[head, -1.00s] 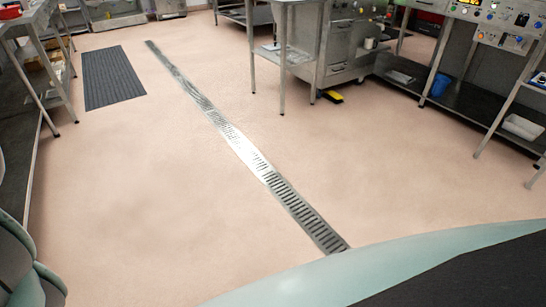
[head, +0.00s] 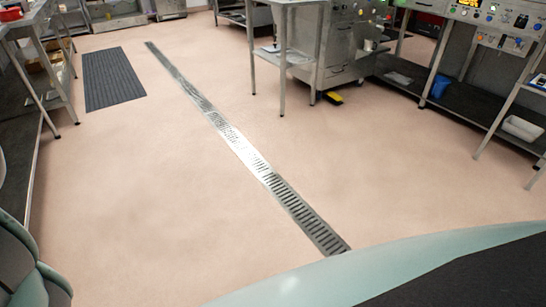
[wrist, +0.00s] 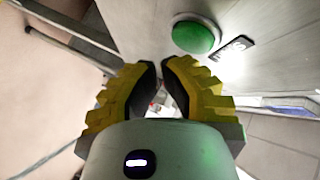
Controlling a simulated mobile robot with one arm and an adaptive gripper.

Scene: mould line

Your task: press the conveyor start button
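My gripper (wrist: 160,64) has yellow stepped fingers with dark pads. Its tips are drawn together with only a thin gap, and nothing is held between them. The tips appear just short of the button in the picture; I cannot tell the distance in depth. Neither the gripper nor this green button can be made out in the head view.
In the head view, a long floor drain (head: 250,155) crosses open pinkish floor. A dark mat (head: 112,78) lies at upper left. Steel tables (head: 290,60) and control panels (head: 497,20) stand along the right. A blue bin (head: 440,85) and a white tray (head: 522,128) are on a low shelf.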

